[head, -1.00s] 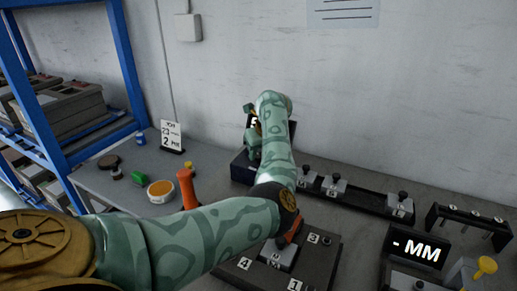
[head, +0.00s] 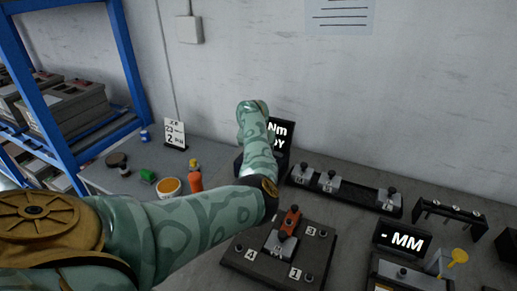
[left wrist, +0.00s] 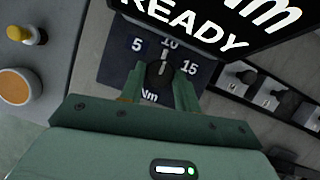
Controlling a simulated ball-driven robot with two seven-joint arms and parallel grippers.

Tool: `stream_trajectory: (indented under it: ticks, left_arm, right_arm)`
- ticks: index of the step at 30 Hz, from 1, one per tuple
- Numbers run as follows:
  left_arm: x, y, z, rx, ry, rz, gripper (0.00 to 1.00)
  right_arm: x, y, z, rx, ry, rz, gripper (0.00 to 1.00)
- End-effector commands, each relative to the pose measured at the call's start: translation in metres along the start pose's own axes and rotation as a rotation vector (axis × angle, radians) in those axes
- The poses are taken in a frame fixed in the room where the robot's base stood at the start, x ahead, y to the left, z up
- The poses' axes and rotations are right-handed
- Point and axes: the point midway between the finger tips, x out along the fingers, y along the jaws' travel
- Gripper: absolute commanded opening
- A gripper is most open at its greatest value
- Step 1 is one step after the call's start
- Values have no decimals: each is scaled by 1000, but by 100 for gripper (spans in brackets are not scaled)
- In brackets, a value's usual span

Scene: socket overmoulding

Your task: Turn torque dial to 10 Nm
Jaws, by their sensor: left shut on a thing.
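The torque dial (left wrist: 160,74) is a dark knob on a dark plate marked 5, 10, 15 and Nm. Its white pointer line points up, roughly at the 10. My left gripper (left wrist: 160,88) has its two green fingers on either side of the knob, shut on it. The torque unit's black display (left wrist: 215,22) reads READY and Nm in the left wrist view; its number is cut off. In the head view the display (head: 279,140) is partly covered by my left arm, which also hides the gripper and dial. My right gripper is not in view.
A numbered black plate (head: 250,270) with a red-topped block (head: 289,222) lies in front. A long rack (head: 360,194) of grey blocks stands right of the unit. An orange-handled tool (head: 195,182) and small containers lie left. A screen (head: 401,240) reads "- MM".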

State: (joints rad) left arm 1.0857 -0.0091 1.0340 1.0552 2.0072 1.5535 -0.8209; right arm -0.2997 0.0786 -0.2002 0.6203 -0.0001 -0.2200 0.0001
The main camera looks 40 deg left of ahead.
Motion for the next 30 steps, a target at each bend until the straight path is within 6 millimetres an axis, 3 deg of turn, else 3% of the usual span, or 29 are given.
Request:
stream_trajectory:
  ticks: [19, 20, 22, 30]
  left_arm:
    - [0, 0, 1, 50, -1, -20, 9]
    - [0, 0, 1, 50, -1, -20, 35]
    - [0, 0, 1, 49, -1, -20, 54]
    - [-1, 0, 0, 49, 0, -20, 54]
  right_arm:
    - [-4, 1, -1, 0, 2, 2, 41]
    - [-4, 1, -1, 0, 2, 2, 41]
    - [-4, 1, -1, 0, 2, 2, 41]
    - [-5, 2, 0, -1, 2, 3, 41]
